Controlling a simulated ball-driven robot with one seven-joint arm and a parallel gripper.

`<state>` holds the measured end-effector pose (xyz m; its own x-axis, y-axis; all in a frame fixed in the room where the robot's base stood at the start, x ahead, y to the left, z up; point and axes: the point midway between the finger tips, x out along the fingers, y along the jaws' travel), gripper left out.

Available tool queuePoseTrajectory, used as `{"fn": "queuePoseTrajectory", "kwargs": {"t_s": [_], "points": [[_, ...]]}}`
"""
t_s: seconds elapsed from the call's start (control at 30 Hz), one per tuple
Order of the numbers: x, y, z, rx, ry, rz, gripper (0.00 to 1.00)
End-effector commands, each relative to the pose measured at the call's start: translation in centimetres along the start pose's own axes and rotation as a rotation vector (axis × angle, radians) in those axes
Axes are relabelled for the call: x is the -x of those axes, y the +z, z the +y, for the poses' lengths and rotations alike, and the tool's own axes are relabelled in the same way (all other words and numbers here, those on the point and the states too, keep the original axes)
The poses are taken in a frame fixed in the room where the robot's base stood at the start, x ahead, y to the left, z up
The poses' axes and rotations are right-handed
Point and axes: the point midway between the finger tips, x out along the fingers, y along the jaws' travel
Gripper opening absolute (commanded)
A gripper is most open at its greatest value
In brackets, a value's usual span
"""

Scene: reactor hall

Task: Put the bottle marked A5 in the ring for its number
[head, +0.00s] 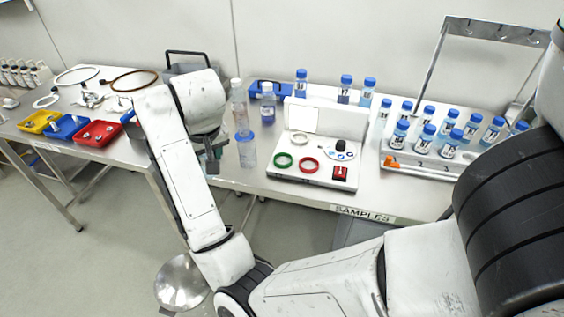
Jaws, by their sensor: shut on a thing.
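My gripper (212,156) is at the left of the sample table, left of the white ring board (310,181). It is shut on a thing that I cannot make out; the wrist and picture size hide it. The board carries a green ring (284,160) and a red ring (308,165); a pale round piece with dark spots lies behind them. Blue-capped bottles (425,136) stand in the rack at the right, and several more stand behind the board, one of them a bottle (346,88). Their labels are too small to read, so I cannot pick out A5.
Clear containers (247,152) stand close to the right of my gripper. A blue holder (254,90) is behind them. A metal frame (440,60) rises behind the rack. An orange-ended tool (393,162) lies before the rack. Yellow, blue and red trays (97,133) are at the left.

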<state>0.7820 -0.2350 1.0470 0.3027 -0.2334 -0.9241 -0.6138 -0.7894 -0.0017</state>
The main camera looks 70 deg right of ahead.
Motion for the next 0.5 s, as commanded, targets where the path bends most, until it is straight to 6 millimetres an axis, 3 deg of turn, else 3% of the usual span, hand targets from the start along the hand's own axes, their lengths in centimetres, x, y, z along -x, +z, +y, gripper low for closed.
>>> {"fn": "queuePoseTrajectory", "kwargs": {"t_s": [0.17,0.3,0.5], "points": [[3.0,-1.3,3.1,-0.138,0.046,0.001,0.11],[5.8,-1.5,7.0,-0.301,0.114,0.002,0.11],[9.8,1.9,13.0,-0.619,0.253,0.000,0.11]]}}
